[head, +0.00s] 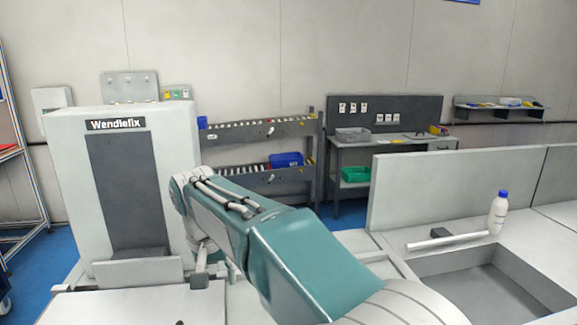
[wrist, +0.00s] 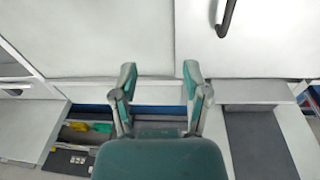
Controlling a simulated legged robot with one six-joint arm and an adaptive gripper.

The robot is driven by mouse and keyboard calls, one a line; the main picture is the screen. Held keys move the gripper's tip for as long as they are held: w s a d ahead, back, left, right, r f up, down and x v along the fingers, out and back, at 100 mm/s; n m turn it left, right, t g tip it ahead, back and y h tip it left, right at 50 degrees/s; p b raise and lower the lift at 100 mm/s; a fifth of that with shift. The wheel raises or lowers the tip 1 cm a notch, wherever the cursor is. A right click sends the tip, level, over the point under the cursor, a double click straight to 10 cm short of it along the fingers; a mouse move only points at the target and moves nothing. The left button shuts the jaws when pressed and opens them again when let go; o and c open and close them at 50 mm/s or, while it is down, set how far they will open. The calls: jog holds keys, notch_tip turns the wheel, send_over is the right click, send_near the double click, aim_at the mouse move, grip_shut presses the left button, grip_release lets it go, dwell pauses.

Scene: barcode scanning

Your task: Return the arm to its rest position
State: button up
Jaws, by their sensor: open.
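My teal and white arm (head: 310,262) reaches from the bottom right of the head view up toward the grey machine marked Wendlefix (head: 172,150). The gripper end is partly hidden behind the arm in the head view, close to the machine's front right side. In the wrist view my gripper (wrist: 158,85) is open, its two teal and grey fingers apart with nothing between them. Pale flat panels and a gap lie beyond the fingers.
A white bottle (head: 497,215) stands upright on the right worktop, beside a white bar (head: 445,241) and a grey recessed bin (head: 490,296). Behind are a grey shelf rack (head: 225,134) with a blue bin (head: 286,160), and a workbench with a green bin (head: 356,174).

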jog(key=s+d+t, duration=0.1)
jog(key=s+d, duration=0.3)
jog(key=d, duration=0.4)
jog(key=s+d+m+t+y, duration=0.1)
jog(key=s+d, duration=0.3)
jog(key=d, duration=0.4)
jog(key=s+d+t, duration=0.1)
jog(key=s+d, duration=0.3)
jog(key=d, duration=0.4)
jog(key=s+d+f+t, duration=0.1)
jog(key=s+d+f, duration=0.3)
jog(key=s+d, duration=0.1)
jog(key=shift+s+m, duration=0.4)
jog(key=shift+s, duration=0.4)
